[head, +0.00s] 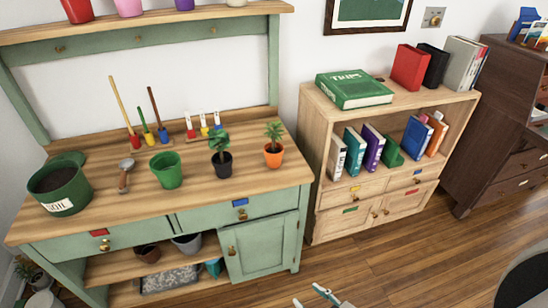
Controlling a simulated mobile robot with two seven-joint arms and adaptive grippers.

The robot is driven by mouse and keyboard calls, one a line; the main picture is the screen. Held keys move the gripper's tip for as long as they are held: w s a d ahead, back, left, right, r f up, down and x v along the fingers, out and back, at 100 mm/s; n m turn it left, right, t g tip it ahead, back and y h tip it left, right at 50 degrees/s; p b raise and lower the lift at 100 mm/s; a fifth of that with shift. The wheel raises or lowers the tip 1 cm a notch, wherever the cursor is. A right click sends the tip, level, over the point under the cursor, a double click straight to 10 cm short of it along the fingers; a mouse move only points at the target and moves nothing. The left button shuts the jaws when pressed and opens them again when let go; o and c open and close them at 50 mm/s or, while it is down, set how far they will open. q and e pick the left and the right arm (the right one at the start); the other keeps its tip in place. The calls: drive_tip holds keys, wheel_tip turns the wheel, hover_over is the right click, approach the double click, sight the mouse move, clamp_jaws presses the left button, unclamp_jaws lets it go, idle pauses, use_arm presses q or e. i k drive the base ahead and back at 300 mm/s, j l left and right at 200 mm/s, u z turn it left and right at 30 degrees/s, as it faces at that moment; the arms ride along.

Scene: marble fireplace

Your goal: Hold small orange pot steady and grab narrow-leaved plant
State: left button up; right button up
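A small orange pot (273,156) stands upright near the right end of the potting bench top. A small green plant (273,132) with spiky, rather narrow leaves grows out of it. To its left, a black pot (222,166) holds another green plant (219,142) with broader-looking leaves. My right gripper (309,296) shows only partly at the bottom edge, with its fingertips apart and nothing visible between them. It is in front of the bench, well below and apart from the orange pot. My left gripper is out of view.
The bench (222,194) also holds an empty green pot (167,172), a trowel (125,178), a soil bucket (62,190) and upright long-handled tools. A wooden bookcase (318,184) stands close on the right. The floor (400,262) before it is clear.

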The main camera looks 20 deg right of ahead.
sight(273, 150)
drive_tip(key=u, duration=0.2)
drive_tip(key=l+u, duration=0.7)
drive_tip(key=l, duration=0.15)
drive_tip(key=k+l, duration=0.1)
drive_tip(key=l, duration=0.4)
drive_tip(key=l+u, duration=0.15)
drive_tip(key=l, duration=0.3)
drive_tip(key=k+l, duration=0.15)
drive_tip(key=l, duration=0.35)
drive_tip(key=k+l+u, duration=0.15)
drive_tip(key=l, duration=0.3)
